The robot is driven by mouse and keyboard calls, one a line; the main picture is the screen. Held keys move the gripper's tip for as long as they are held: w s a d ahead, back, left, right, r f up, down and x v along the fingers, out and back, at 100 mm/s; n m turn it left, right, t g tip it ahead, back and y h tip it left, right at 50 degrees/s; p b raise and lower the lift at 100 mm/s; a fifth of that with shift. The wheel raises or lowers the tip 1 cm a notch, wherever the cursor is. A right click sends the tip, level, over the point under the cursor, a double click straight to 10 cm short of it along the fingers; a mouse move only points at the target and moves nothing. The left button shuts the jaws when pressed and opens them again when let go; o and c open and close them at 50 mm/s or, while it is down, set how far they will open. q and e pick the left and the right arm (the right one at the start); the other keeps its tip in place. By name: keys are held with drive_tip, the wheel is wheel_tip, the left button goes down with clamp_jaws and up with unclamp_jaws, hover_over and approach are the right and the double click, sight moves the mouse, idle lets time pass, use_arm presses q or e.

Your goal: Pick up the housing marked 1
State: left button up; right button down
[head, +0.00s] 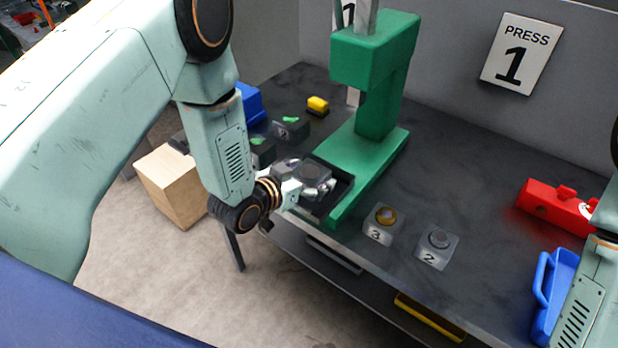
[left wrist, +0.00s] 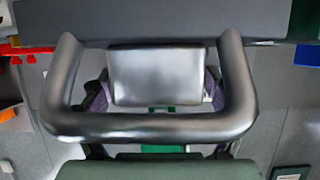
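My left gripper (head: 322,188) is low over the black tray (head: 338,203) at the foot of the green press (head: 372,150). Its fingers are small and partly hidden, so I cannot tell whether they hold something. The left wrist view shows a silvery block (left wrist: 155,76) in the middle, behind a curved grey bar; I cannot tell whether it is a housing or part of my gripper. No housing with a readable 1 shows. A pale housing marked 3 (head: 378,236) has a gold round top. A pale housing marked 2 (head: 434,258) has a grey round top. My right gripper is out of view.
Dark blocks with green tops (head: 291,130) stand behind my left gripper, near a blue bin (head: 251,103) and a yellow-and-black object (head: 318,105). A red device (head: 552,206) and a blue tray (head: 543,316) are at right. The "PRESS 1" sign (head: 521,53) hangs behind. The table's middle right is clear.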

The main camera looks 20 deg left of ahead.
use_arm(q)
drive_tip(key=shift+s+d+r, duration=0.1)
drive_tip(key=shift+d+r, duration=0.05)
drive_tip(key=shift+d, duration=0.05)
drive_tip(key=shift+c, duration=1.4)
drive_tip(key=shift+a, duration=0.15)
drive_tip(key=c, duration=1.4)
